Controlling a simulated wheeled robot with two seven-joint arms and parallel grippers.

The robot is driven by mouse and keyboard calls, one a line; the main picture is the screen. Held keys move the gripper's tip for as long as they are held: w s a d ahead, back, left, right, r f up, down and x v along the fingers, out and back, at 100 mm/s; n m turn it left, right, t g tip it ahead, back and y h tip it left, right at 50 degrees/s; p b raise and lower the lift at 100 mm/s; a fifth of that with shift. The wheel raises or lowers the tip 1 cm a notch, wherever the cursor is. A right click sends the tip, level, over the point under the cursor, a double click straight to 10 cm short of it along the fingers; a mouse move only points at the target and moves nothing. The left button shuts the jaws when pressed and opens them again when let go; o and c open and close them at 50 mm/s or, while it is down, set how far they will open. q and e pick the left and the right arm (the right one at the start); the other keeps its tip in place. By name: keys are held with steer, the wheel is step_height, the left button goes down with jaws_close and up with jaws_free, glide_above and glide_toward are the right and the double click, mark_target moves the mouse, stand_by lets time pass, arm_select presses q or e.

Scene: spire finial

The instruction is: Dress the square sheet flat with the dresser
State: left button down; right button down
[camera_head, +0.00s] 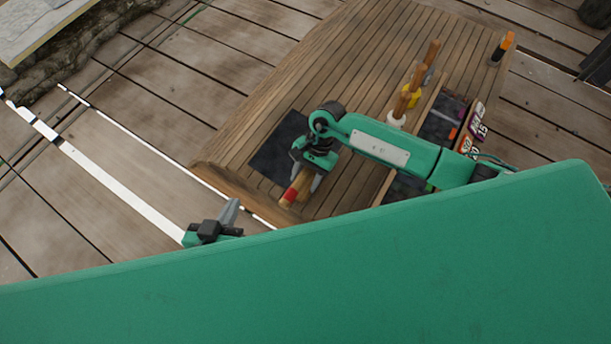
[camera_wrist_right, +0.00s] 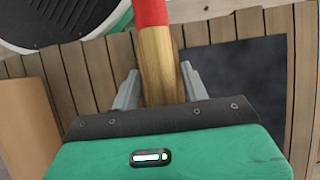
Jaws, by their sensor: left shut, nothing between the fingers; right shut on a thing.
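The square sheet (camera_head: 275,150) is a dark, flat-looking square on the slatted wooden table, left of my right gripper (camera_head: 307,177). In the right wrist view the dark sheet (camera_wrist_right: 243,85) lies to the right of the tool. My right gripper is shut on a wooden tool with a red band, which looks like the dresser (camera_head: 290,194); its wooden shaft (camera_wrist_right: 157,60) runs between the fingers in the wrist view. It is held beside the sheet; whether it touches the table cannot be told. My left gripper (camera_head: 232,212) is shut and empty, off the table's near left edge.
The slatted table (camera_head: 330,75) has free room behind the sheet. Wooden-handled tools with a white head (camera_head: 396,120) and a yellow head (camera_head: 411,98) stand to the right. A dark tray (camera_head: 440,122), a labelled box (camera_head: 474,128) and an orange-topped item (camera_head: 502,48) lie further right.

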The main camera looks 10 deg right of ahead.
mark_target(303, 175)
steer(key=shift+r, duration=0.1)
steer(key=shift+r+p, duration=1)
steer(key=shift+r, duration=1.05)
steer(key=shift+w, duration=0.1)
